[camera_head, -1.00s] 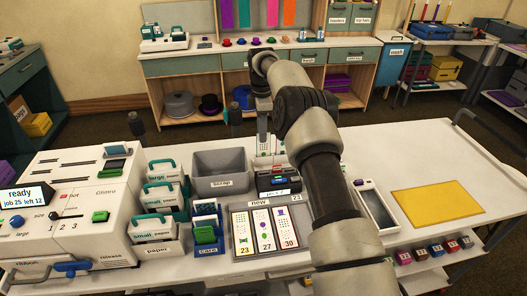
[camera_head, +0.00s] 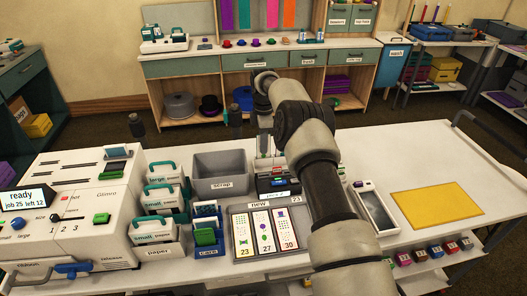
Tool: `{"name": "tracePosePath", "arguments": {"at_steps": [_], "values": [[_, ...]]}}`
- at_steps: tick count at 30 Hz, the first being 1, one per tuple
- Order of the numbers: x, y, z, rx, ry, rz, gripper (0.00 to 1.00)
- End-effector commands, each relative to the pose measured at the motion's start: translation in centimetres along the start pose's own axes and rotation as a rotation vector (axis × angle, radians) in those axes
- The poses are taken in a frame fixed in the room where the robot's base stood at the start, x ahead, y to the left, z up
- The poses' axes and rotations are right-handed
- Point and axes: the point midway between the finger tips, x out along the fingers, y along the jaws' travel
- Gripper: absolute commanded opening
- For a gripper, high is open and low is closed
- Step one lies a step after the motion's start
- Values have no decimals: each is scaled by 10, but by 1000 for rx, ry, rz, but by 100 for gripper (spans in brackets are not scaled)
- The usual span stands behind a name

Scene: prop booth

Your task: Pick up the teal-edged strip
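Three white upright-printed strips lie side by side in a grey tray (camera_head: 237,256) labelled "new". They are the left strip (camera_head: 242,231) marked 23, the middle strip (camera_head: 262,229) marked 27 and the right strip (camera_head: 284,227) marked 30. Their edge colours are too small to tell, so I cannot pick out a teal edge. My arm reaches over the table right of the tray and bends down beyond it. My gripper (camera_head: 265,146) is near the small dark device behind the tray. Its fingers are mostly hidden, and I cannot see whether it holds anything.
A dark device (camera_head: 271,184) stands just behind the tray. A grey scrap bin (camera_head: 221,175), a blue card holder (camera_head: 207,236) and a white machine (camera_head: 70,215) stand to the left. A narrow open box (camera_head: 375,208) and a yellow mat (camera_head: 437,204) lie right, with clear table around the mat.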

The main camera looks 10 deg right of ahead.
Motion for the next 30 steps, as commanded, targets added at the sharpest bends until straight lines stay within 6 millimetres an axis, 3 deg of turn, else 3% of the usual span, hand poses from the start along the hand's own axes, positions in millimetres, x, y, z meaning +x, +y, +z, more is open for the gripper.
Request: {"name": "tracePosePath", "arguments": {"at_steps": [11, 24, 30], "values": [[-6, 0, 0, 0, 0, 1, 0], [-87, 1, 0, -1, 0, 2, 0], [-100, 0, 0, 0, 0, 1, 0]]}}
